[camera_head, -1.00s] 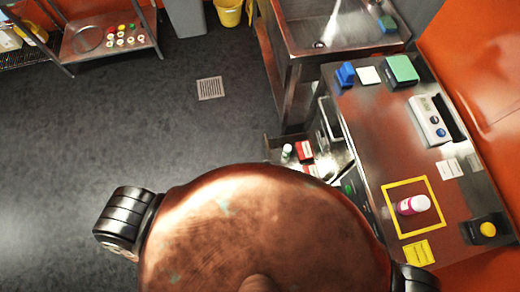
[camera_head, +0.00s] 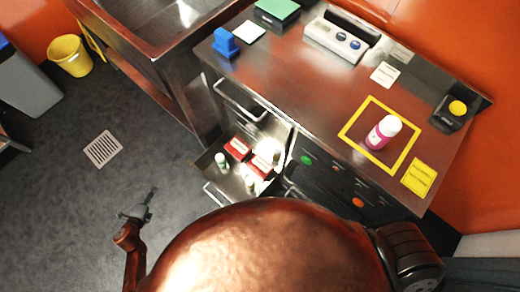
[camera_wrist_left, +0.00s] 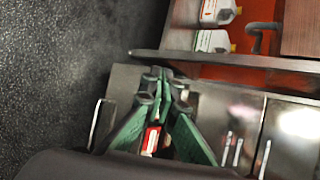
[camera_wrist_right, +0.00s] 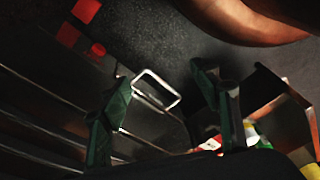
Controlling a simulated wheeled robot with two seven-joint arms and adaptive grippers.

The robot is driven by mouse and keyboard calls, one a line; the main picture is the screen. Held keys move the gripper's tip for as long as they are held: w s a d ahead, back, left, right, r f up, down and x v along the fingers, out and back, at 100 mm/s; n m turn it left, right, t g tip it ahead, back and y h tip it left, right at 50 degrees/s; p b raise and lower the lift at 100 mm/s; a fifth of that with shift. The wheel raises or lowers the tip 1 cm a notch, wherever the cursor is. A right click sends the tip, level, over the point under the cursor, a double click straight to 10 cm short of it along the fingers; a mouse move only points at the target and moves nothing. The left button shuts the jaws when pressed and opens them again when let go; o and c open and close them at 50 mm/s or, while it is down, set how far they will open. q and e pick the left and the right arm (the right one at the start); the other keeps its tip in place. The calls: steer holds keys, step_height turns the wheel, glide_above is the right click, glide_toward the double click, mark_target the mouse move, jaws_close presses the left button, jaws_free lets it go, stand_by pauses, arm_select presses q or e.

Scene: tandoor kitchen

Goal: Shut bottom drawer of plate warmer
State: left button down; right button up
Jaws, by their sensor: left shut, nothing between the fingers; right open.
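The plate warmer is not plainly marked. An open low drawer (camera_head: 206,164) sticks out at the left end of the steel counter. It holds red-and-white boxes (camera_head: 237,149) and small bottles (camera_head: 221,160). A bar handle (camera_head: 222,198) shows at its near side. My left gripper (camera_head: 147,205) is shut and empty, left of the drawer and apart from it. In the left wrist view its green-padded fingers (camera_wrist_left: 165,84) meet, with a red-and-white item (camera_wrist_left: 151,140) beyond. My right gripper (camera_wrist_right: 163,82) is open and empty, with a bar handle (camera_wrist_right: 157,90) showing between its fingers; my body hides it in the head view.
The counter (camera_head: 290,85) carries a pink bottle (camera_head: 383,132) inside a yellow square. A higher bar handle (camera_head: 240,103) is on its front. A sink unit (camera_head: 150,40) stands behind. Floor around the drain (camera_head: 103,149) is clear. A yellow bucket (camera_head: 70,55) stands at the far left.

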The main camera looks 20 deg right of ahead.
steer(key=w+a+r+y+b, duration=0.1)
steer(key=w+a+r+b, duration=0.2)
steer(key=b, duration=1.2)
arm_select(q)
steer(key=w+d+f+m+g+h+b, duration=0.1)
steer(key=w+d+f+m+g+b, duration=0.1)
steer(key=d+f+m, duration=0.5)
steer(key=w+d+f+m+g+h+b, duration=0.2)
steer(key=w+d+f+m, duration=0.5)
steer(key=m, duration=0.7)
steer(key=shift+d+g+b, duration=0.5)
steer(key=shift+d+g, duration=0.5)
steer(key=shift+d, duration=0.35)
arm_select(e)
steer(key=w+a+f+t+y, duration=0.1)
steer(key=w+a+f+t, duration=0.2)
steer(key=w+f, duration=0.3)
steer(key=shift+w+a+f+m+t, duration=0.3)
steer(key=shift+f+t, duration=0.3)
steer(key=shift+t, duration=0.1)
arm_select(q)
steer(key=shift+w, duration=0.15)
